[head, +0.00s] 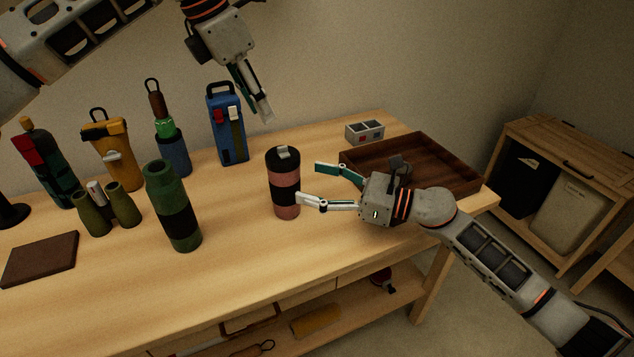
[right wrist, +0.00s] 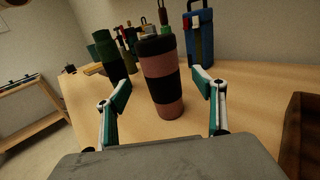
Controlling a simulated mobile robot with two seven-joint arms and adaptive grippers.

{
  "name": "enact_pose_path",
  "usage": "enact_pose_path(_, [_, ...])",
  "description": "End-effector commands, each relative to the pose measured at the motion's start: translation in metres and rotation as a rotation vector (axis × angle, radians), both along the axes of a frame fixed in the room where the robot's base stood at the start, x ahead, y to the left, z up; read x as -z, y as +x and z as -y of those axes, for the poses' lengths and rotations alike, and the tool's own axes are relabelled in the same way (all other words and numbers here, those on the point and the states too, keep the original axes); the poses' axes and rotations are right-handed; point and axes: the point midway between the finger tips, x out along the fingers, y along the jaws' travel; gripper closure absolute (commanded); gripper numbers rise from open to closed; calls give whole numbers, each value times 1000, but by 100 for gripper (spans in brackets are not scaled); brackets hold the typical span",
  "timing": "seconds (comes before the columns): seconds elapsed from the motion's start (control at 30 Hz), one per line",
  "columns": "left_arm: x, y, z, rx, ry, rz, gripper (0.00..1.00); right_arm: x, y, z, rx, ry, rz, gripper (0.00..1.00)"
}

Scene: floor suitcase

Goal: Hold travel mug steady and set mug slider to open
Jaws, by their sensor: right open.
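The travel mug (head: 286,197), pink with black bands and a black lid, stands upright on the wooden table. A small light grey slider (head: 284,153) shows on top of its lid. In the right wrist view the mug (right wrist: 162,80) stands ahead between my two fingers, with the slider not clearly visible. My right gripper (head: 308,184) is open at the mug's right side, its fingers pointing toward it; it also shows in the right wrist view (right wrist: 160,100). My left gripper (head: 268,112) is raised above the back of the table, away from the mug; its jaw state is unclear.
A dark wooden tray (head: 462,184) lies right of the mug, with a small grey two-compartment box (head: 365,132) behind. A brown notebook (head: 40,259) lies front left.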

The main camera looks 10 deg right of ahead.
Motion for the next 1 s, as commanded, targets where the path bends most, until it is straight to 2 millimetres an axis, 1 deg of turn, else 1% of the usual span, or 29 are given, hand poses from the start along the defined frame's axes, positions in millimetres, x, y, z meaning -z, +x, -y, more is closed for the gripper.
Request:
enact_pose_path(0.17, [0,0,0,0,0,0,72,0,8,-14,-1,-11,11,31])
enact_pose_path(0.43, [0,0,0,0,0,0,72,-1,26,-49,-2,-8,9,31])
enact_pose_path(0.6, [0,0,0,0,0,0,72,-1,34,-63,0,-9,9,31])
enact_pose_path(0.77, [0,0,0,0,0,0,72,0,36,-68,0,-10,8,31])
enact_pose_path(0.97, [0,0,0,0,0,0,72,0,36,-69,0,-10,8,31])
enact_pose_path(1.0, [0,0,0,0,0,0,72,0,36,-69,0,-10,8,34])
